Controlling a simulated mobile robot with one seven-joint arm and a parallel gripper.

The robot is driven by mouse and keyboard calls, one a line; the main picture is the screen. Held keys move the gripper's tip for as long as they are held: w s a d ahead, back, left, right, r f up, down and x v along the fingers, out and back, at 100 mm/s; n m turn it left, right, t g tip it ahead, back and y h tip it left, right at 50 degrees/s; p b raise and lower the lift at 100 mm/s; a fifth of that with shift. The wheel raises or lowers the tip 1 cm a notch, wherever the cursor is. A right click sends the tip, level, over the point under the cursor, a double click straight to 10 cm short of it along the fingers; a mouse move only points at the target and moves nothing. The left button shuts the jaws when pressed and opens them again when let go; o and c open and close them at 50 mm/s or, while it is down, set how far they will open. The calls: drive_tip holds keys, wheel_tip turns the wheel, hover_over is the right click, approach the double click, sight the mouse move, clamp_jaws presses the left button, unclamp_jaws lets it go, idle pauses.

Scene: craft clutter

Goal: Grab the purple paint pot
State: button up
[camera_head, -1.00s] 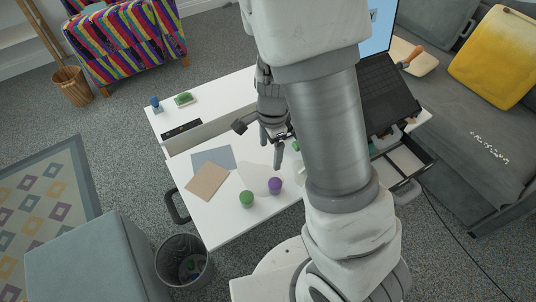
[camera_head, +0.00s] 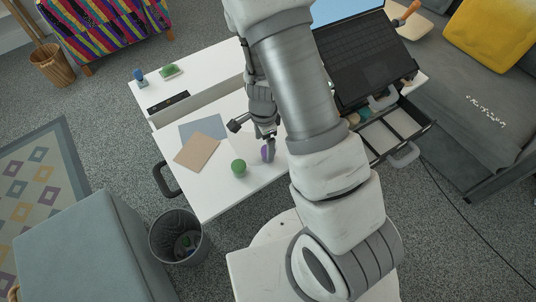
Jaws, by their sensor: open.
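The purple paint pot (camera_head: 265,153) stands on the white table (camera_head: 216,199), just right of a green pot (camera_head: 239,168). My gripper (camera_head: 268,140) is right at the purple pot, with its fingers pointing down over the pot's upper right side. A finger covers part of the pot. The jaws are open. I cannot tell whether a finger touches the pot.
A tan sheet (camera_head: 197,153) and a blue-grey sheet (camera_head: 204,127) lie left of the pots. A bin (camera_head: 178,238) is on the floor at the table's front left.

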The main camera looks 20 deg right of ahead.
drive_tip(key=f, duration=0.1)
drive_tip(key=f+b, duration=0.1)
drive_tip(key=f, duration=0.1)
drive_tip(key=f+b, duration=0.1)
drive_tip(key=f, duration=0.1)
drive_tip(key=shift+d, duration=0.4)
drive_tip(key=c, duration=1.4)
